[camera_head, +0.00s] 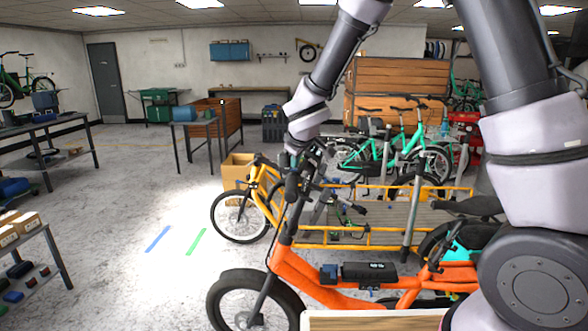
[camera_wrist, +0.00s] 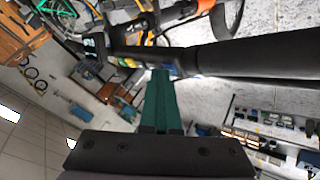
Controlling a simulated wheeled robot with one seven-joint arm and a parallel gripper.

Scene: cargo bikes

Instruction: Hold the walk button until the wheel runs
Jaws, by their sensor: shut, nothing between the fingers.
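The orange bike (camera_head: 345,293) stands in front of me, its front wheel (camera_head: 212,308) at the lower left of the head view. My gripper (camera_head: 297,158) is over its handlebar (camera_head: 291,187). In the wrist view my gripper (camera_wrist: 162,74) has its green fingers closed together and empty. The fingertips hide part of this unit, so I cannot tell whether a button is pressed. Wheel motion cannot be judged.
A yellow cargo bike (camera_head: 350,236) stands close behind the orange one. Green bikes (camera_head: 395,148) and a wooden crate wall (camera_head: 398,88) are farther back. Shelves with boxes (camera_head: 18,228) line the left. The floor with blue and green tape (camera_head: 158,238) is clear.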

